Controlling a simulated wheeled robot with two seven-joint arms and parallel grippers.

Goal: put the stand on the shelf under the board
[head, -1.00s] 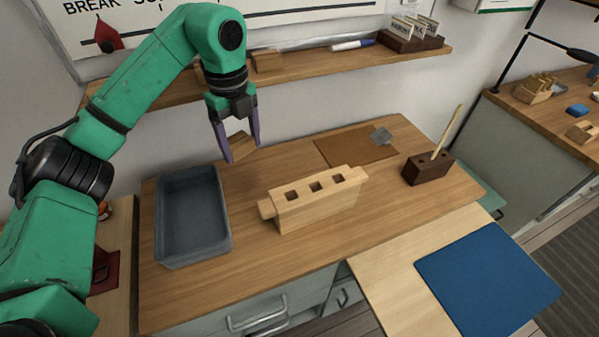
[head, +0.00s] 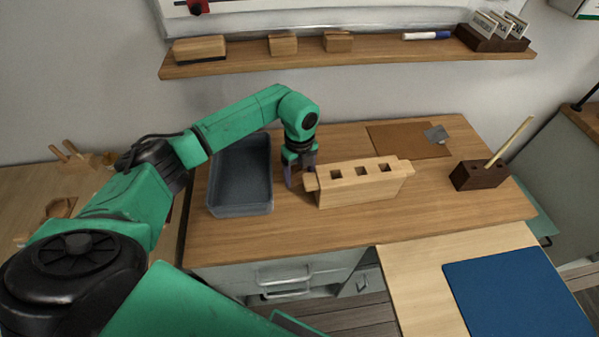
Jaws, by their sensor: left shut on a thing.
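My left gripper (head: 301,178) points down at the table, between the grey tray and the left end of a pale wooden block with three square holes (head: 362,186). The wooden shelf (head: 380,56) runs along the wall under the white board (head: 330,12). My right gripper is not in view.
On the shelf are an eraser (head: 200,48), two small wooden blocks (head: 283,44) (head: 338,41), a marker (head: 425,35) and a dark card holder (head: 492,38). The grey tray (head: 240,209) is left on the table. A dark block with a stick (head: 480,175) is right.

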